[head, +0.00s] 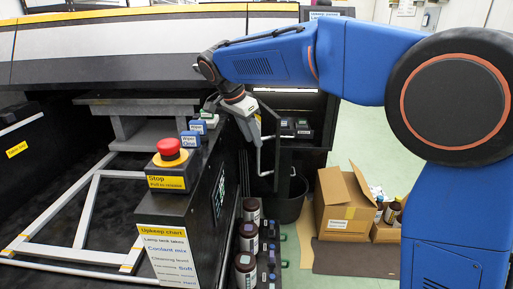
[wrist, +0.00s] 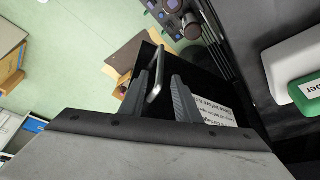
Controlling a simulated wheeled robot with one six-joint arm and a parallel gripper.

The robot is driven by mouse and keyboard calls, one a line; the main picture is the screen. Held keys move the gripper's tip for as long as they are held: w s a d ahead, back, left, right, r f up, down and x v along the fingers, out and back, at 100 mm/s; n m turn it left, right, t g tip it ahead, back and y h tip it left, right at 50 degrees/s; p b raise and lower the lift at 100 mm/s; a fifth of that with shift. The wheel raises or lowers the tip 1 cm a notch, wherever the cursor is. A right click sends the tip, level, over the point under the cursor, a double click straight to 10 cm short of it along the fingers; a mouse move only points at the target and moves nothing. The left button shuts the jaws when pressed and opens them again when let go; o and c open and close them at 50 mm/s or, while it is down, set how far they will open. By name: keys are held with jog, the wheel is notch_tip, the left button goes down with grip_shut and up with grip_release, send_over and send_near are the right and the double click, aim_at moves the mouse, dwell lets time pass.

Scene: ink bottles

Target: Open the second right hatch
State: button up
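A black hatch panel (wrist: 206,93) with a printed white label fills the middle of the wrist view. A pale metal bar handle (wrist: 157,68) stands out from it. My gripper (wrist: 163,78) is open, with its two dark ridged fingers apart. The handle's lower end shows between the fingers, closer to the left one; I cannot tell whether it touches. In the head view my gripper (head: 246,108) reaches down beside the dark machine, near a grey bent handle (head: 277,145). The fingertips are hard to make out there, and which hatch this is cannot be told.
Dark bottles (head: 247,238) stand in a row at the machine's side. A red stop button (head: 169,149) tops a black post. An open cardboard box (head: 343,208) and a black bin (head: 291,200) stand on the floor. Green floor (head: 365,130) is free behind the box.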

jog(key=v, duration=1)
jog(key=shift+s, duration=0.1)
jog(key=s+d+f+n+y, duration=0.15)
jog(key=s+d, duration=0.25)
jog(key=d, duration=0.4)
jog(key=s+d+f+n, duration=0.2)
jog(key=s+d, duration=0.2)
jog(key=d, duration=0.5)
jog(key=s+d+f+n+y, duration=0.15)
jog(key=s+d, duration=0.25)
jog(key=d, duration=0.4)
jog(key=s+d+f+n+t, duration=0.1)
jog(key=s+d+f+n, duration=0.1)
jog(key=s+d+f, duration=0.4)
jog(key=s+d+f+n+t, duration=0.1)
jog(key=s+d+f+n, duration=0.1)
jog(key=s+d+f, duration=0.4)
jog(key=s+f, duration=0.4)
jog(key=s, duration=0.3)
jog(key=shift+f+n, duration=0.2)
jog(key=shift+n, duration=0.2)
jog(key=shift+s+d, duration=0.1)
